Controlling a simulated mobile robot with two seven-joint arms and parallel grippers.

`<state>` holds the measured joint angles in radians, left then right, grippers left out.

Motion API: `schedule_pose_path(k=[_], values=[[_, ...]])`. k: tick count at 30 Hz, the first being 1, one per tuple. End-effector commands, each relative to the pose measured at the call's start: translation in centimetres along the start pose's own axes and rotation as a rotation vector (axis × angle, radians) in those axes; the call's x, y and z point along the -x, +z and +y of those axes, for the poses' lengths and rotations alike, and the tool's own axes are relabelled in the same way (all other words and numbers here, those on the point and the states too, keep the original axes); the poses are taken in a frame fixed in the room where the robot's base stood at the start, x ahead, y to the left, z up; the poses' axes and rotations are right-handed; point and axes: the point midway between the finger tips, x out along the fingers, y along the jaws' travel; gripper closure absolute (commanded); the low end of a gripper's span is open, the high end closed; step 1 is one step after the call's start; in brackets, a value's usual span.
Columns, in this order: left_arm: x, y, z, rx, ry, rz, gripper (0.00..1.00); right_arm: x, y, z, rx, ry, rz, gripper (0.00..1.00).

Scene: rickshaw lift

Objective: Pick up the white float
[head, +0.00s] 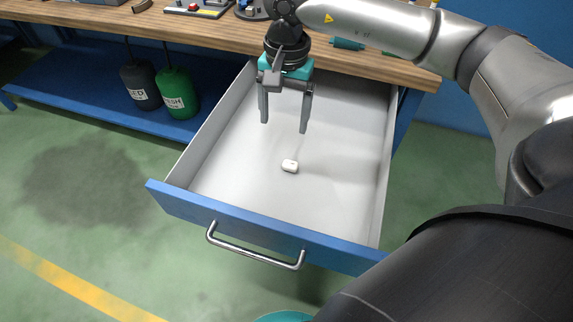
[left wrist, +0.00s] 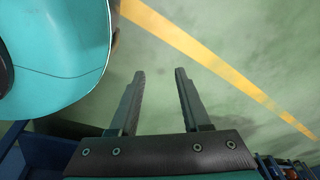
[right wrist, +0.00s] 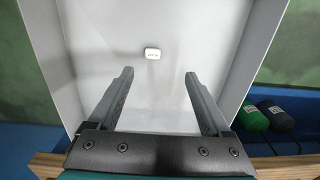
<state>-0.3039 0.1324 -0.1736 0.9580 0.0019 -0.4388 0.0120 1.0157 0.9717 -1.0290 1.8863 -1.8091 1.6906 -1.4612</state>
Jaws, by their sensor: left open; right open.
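The white float (head: 290,166) is a small white block lying on the floor of the open drawer (head: 335,185). It also shows in the right wrist view (right wrist: 152,54), beyond the fingertips, with small dark marks on it. My right gripper (head: 286,128) is open and empty, pointing down above the drawer, behind the float as seen from the head. The float is apart from both fingers. My left gripper (left wrist: 160,74) is open and empty over the green floor in the left wrist view; it does not show in the head view.
The drawer's blue front (head: 255,228) with its metal handle (head: 255,248) stands at the near side, with grey side walls around the float. The wooden bench top (head: 200,30) is above the drawer's back. A black canister (head: 141,86) and a green one (head: 177,93) stand left on a blue shelf.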

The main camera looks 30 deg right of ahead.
Motion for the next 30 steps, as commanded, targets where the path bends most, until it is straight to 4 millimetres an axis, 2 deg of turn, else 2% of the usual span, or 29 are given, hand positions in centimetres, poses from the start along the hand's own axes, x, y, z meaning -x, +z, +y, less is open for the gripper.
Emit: schedule_pose_path(k=[1,5,21,30], values=[[-0.2,-0.1,0.0,0.0,-0.001,0.001,0.53,0.0,-0.6,0.5,0.001,0.018,0.022,0.18],[-0.1,-0.6,0.2,0.001,0.002,0.004,0.53,-0.8,-1.1,0.9,0.006,0.037,0.037,0.18],[1.8,-4.6,1.9,0.008,0.024,0.012,0.53,-8.3,-1.2,1.1,0.005,0.034,0.032,0.18],[2.7,-5.5,2.2,0.01,0.029,0.011,0.53,-9.9,-1.3,1.1,0.006,0.031,0.034,0.18]])
